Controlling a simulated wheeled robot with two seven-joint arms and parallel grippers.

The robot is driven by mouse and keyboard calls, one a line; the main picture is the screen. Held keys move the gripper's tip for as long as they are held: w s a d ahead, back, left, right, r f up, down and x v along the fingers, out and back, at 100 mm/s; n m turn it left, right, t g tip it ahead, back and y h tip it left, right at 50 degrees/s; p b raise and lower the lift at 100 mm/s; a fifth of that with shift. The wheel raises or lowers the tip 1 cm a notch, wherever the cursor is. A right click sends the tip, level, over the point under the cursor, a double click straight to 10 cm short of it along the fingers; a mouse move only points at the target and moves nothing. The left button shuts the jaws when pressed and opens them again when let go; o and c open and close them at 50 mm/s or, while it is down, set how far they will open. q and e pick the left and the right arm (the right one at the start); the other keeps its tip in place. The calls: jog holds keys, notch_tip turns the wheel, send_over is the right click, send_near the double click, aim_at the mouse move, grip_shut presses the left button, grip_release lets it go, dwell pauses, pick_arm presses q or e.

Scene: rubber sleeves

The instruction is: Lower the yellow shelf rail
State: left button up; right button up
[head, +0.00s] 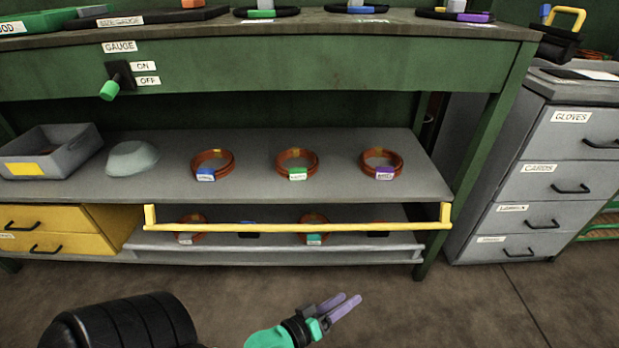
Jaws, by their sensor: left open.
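The yellow shelf rail (285,227) is a long bar with a short upright at each end. It runs across the front of the lower shelf opening, just under the edge of the upper grey shelf (290,188). My left gripper (345,306) has purple fingers, which are apart with nothing between them. It is in front of and below the rail, over the floor, and does not touch the rail. My right gripper is not in view.
Rubber rings with coloured tags, such as the green-tagged one (297,163), lie on the upper shelf. More rings lie behind the rail, partly hidden. Yellow drawers (50,229) stand at left, a grey drawer cabinet (545,180) at right. The floor in front (450,300) is clear.

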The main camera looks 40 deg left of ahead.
pick_arm(q)
jog(key=w+a+r+n+t+y+p, duration=0.1)
jog(key=a+r+n+t+y+p, duration=0.15)
jog(key=a+r+n+y, duration=0.4)
jog(key=w+a+r+n+t+y+p, duration=0.1)
jog(key=a+r+n+y+p, duration=0.25)
jog(key=a+r+n, duration=0.65)
jog(key=w+a+f+m, duration=0.1)
jog(key=w+a, duration=0.2)
jog(key=w, duration=0.4)
jog(key=w+a+f+m, duration=0.1)
jog(key=w+a, duration=0.1)
jog(key=w, duration=0.5)
jog(key=shift+a+h, duration=0.4)
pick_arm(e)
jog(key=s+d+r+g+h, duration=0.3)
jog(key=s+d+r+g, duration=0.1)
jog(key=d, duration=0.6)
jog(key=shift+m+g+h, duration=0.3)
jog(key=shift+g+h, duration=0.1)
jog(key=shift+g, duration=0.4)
pick_arm(q)
jog(key=shift+c, duration=0.4)
grip_shut()
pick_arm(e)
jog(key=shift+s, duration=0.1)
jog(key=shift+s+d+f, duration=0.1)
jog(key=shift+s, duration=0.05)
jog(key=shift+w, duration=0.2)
